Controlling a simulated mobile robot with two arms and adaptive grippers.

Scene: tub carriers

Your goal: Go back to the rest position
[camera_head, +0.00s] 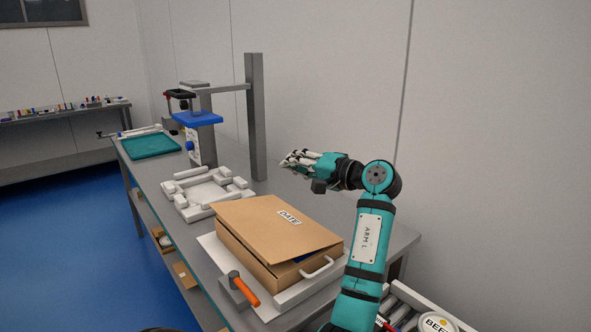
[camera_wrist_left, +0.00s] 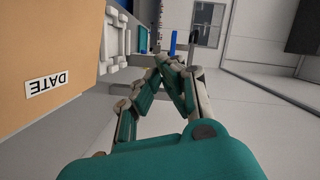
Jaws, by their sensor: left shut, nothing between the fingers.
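My left gripper (camera_head: 288,160) is raised above the workbench, level with the grey post and in front of the wall. Its fingers are shut and empty; in the left wrist view the fingertips (camera_wrist_left: 170,62) meet. My left arm, marked ARM L, rises from the lower right of the head view. The cardboard box (camera_head: 245,215) with a DATE label lies on the bench below and left of the gripper, apart from it; it also shows in the left wrist view (camera_wrist_left: 40,50). My right gripper is not in view.
The box sits on a white tray (camera_head: 285,299) with a handle. An orange-handled tool (camera_head: 243,288) is at its front. A white fixture (camera_head: 183,201), a grey post (camera_head: 255,120), a blue-topped device (camera_head: 197,118) and a teal mat (camera_head: 150,147) stand farther back. The wall is behind.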

